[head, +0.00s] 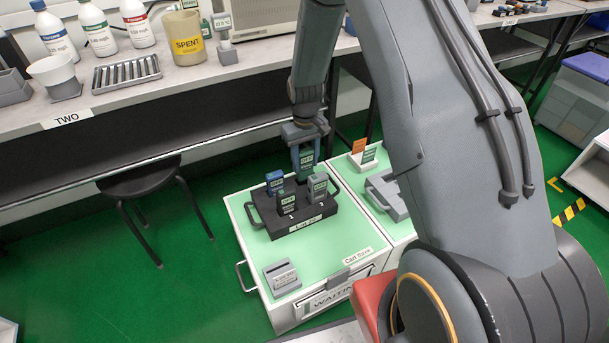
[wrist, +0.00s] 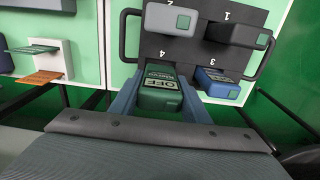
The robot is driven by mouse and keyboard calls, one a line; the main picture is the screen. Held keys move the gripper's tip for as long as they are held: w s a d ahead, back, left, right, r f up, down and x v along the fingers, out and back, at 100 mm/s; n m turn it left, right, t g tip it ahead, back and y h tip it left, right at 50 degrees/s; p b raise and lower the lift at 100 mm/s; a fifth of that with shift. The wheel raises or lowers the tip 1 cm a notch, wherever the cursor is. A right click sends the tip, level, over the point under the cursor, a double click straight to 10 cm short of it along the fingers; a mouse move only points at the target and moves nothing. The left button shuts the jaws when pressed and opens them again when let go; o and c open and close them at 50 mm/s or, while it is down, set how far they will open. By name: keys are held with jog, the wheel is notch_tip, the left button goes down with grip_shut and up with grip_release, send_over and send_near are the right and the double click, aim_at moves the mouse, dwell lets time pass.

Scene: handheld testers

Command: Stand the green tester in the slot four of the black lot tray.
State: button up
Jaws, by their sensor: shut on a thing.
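The black lot tray (head: 262,222) lies on the cart's green top. My gripper (head: 305,142) is shut on the green tester (head: 306,160) at the tray's back right corner. In the wrist view, the green tester (wrist: 160,92) stands between my gripper's blue fingers (wrist: 160,86), beside the mark 4 on the tray (wrist: 195,50). Slot four itself is hidden under the tester, and I cannot tell whether its foot is inside. A blue tester (wrist: 217,84) stands by mark 3, a dark tester (wrist: 237,32) by mark 1, and a grey tester (wrist: 170,18) in the remaining place.
A small grey holder (head: 282,277) sits at the cart's front left. Beside it, another cart carries a white stand with orange and green cards (head: 366,153) and a grey item (head: 387,194). A bench (head: 190,78) runs behind, and a black stool (head: 140,178) stands left.

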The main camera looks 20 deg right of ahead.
aim_at(305, 171)
jog(key=shift+f+b, duration=0.4)
jog(key=shift+f, duration=2.05)
jog(key=shift+f, duration=0.1)
jog(key=o, duration=1.1)
